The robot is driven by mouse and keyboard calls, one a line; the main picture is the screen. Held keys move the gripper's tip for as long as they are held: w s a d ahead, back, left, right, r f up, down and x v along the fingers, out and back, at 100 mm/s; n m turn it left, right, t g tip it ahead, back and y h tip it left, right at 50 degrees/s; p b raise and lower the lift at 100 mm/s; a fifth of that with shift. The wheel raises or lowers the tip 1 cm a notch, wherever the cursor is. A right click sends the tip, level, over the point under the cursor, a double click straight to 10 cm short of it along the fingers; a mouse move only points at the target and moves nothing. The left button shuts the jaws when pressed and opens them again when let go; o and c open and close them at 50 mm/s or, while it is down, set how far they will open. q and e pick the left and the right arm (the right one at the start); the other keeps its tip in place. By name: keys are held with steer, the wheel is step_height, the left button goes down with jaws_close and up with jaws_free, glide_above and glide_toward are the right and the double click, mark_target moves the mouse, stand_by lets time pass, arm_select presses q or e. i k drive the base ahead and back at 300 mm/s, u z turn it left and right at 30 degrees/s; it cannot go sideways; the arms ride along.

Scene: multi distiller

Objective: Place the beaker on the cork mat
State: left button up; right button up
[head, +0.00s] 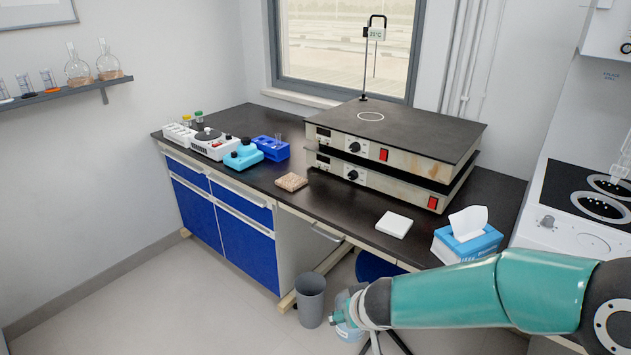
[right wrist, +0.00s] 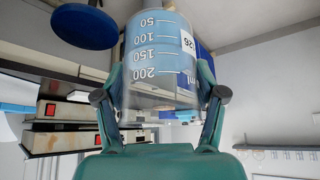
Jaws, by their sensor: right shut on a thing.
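The cork mat (head: 291,182) is a small brown speckled square lying flat on the black bench top, left of the stacked hotplates. My right gripper (head: 346,306) is in front of the bench, below its top edge, over the floor side and to the right of the mat. It is shut on the beaker (right wrist: 158,48), a clear graduated vessel with a bluish look and a white label. In the head view only a pale part of the beaker (head: 347,331) shows under my gripper. The right wrist view shows both fingers (right wrist: 160,82) around its sides. My left gripper is not in view.
A grey bin (head: 310,300) stands on the floor beside my gripper, and a blue stool (head: 378,266) is partly hidden. On the bench are stacked hotplates (head: 385,150), a white square pad (head: 394,224), a tissue box (head: 467,240) and blue equipment (head: 243,155). Bench around the mat's front is clear.

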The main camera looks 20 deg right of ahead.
mark_target(291, 179)
steer(key=z, duration=0.05)
steer(key=i, duration=0.95)
steer(key=z, duration=0.05)
